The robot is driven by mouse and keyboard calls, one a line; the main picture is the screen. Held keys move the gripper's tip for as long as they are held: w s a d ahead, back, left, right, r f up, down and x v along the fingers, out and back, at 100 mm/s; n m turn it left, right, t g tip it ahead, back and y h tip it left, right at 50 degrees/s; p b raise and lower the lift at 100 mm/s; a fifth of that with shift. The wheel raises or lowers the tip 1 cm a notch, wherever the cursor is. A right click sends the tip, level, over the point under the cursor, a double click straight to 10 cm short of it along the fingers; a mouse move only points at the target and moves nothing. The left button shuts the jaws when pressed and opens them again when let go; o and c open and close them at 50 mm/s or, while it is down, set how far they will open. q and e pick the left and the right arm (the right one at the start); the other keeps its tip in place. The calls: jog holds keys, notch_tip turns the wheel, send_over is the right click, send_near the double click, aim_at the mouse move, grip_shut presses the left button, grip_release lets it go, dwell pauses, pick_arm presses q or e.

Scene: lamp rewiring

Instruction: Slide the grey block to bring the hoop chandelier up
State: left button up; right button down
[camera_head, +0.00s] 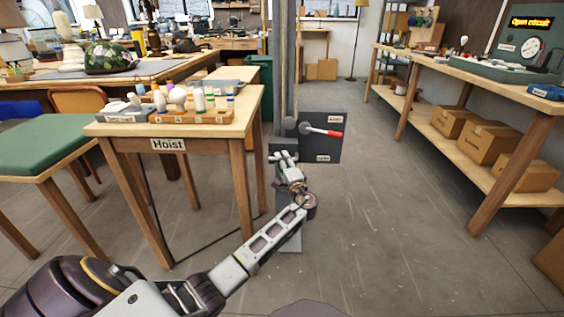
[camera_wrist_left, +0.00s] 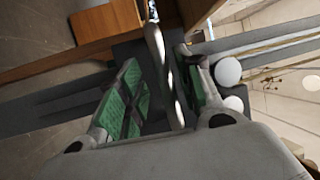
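The grey block (camera_head: 277,145) sits low on the upright grey post (camera_head: 284,65) in the head view, partly hidden by my left gripper. My left gripper (camera_head: 285,159) is right at it. In the left wrist view its green-padded fingers (camera_wrist_left: 158,62) are apart, with a curved silver handle (camera_wrist_left: 165,75) between them. The handle looks close to the right-hand pad; I cannot tell whether it touches. In the left wrist view a thin-armed hanging fixture (camera_wrist_left: 285,82) shows far off at the right; I cannot tell whether it is the hoop chandelier. My right gripper is out of view.
A dark panel (camera_head: 325,150) with a red-tipped lever (camera_head: 334,133) stands just right of the post. The table labelled "Hoist" (camera_head: 169,144) is close on the left, holding a rack of coloured bottles (camera_head: 192,115). A long bench (camera_head: 455,72) is at right. The floor between is clear.

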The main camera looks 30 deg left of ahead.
pick_arm(q)
jog(key=v, duration=1.1)
jog(key=shift+d, duration=0.15)
dwell(0.3)
